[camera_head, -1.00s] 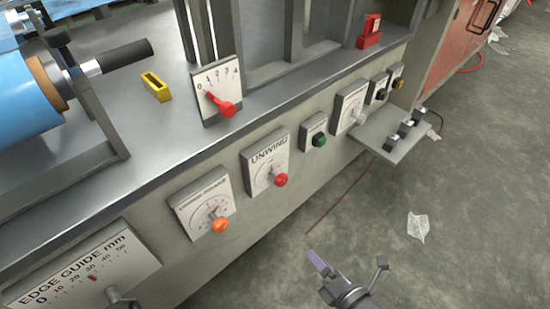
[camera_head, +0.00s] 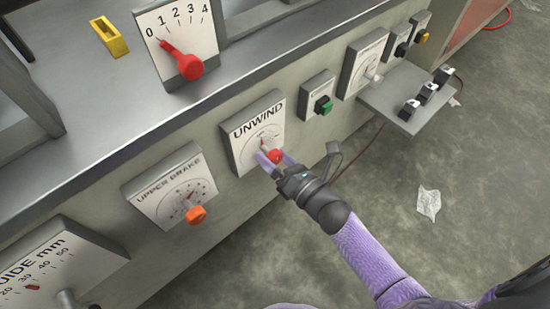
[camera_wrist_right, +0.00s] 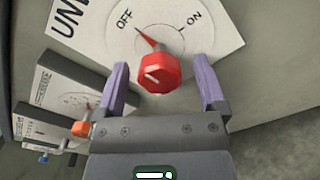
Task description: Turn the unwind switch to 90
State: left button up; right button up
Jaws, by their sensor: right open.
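The unwind switch is a red knob (camera_head: 274,156) with a red pointer on a white plate (camera_head: 247,129) labelled UNWIND, on the machine's front. In the right wrist view the red knob (camera_wrist_right: 159,73) shows close up, its pointer toward the OFF mark; ON is to its right. My right gripper (camera_head: 268,160) is at the knob in the head view. In the right wrist view its two purple fingers (camera_wrist_right: 163,85) are open, one on each side of the knob, with gaps visible. My left gripper is not in view.
The upper brake dial with an orange knob (camera_head: 196,215) is left of the unwind plate. A green button box (camera_head: 318,98) is to its right. A red lever (camera_head: 189,66) stands on the ledge above. A small shelf with switches (camera_head: 405,93) juts out at right.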

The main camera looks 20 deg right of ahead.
jog(key=shift+c, duration=1.3)
jog(key=c, duration=0.7)
grip_shut()
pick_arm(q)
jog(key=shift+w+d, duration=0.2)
